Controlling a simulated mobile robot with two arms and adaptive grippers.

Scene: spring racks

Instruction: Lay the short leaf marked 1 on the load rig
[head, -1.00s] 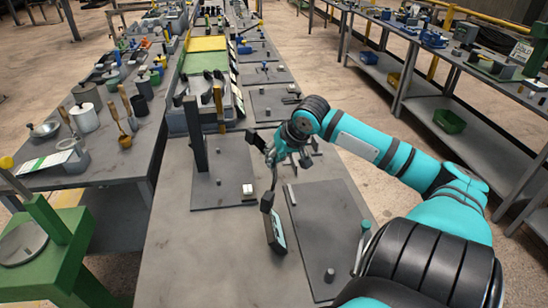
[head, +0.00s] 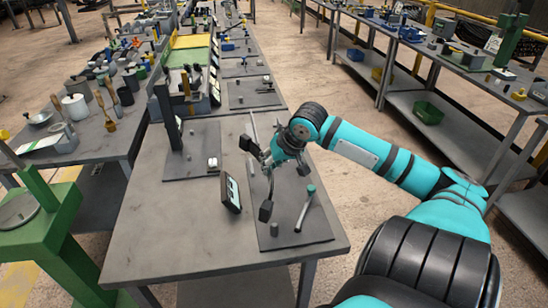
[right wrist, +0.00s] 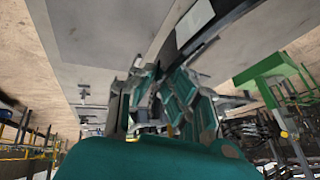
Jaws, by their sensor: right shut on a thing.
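My right gripper (head: 276,162) is shut on a thin dark curved strip (head: 270,186), which appears to be the leaf. It hangs roughly upright above the bench, seen nearly edge-on, with a dark block at its lower end. In the right wrist view a dark curved band (right wrist: 178,40) with a pale label runs past the fingers (right wrist: 150,105); I cannot read a number. Below the gripper is a dark base plate (head: 285,238) with a short peg. A second plate (head: 190,170) bears a tall dark post. I cannot tell which plate is the load rig. My left gripper is not in view.
A small display box (head: 231,193) stands left of the near plate. A teal-handled lever (head: 307,200) leans over that plate. The bench's front left (head: 165,240) is clear. A green press (head: 45,225) stands at left; a cluttered bench (head: 440,100) is at right.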

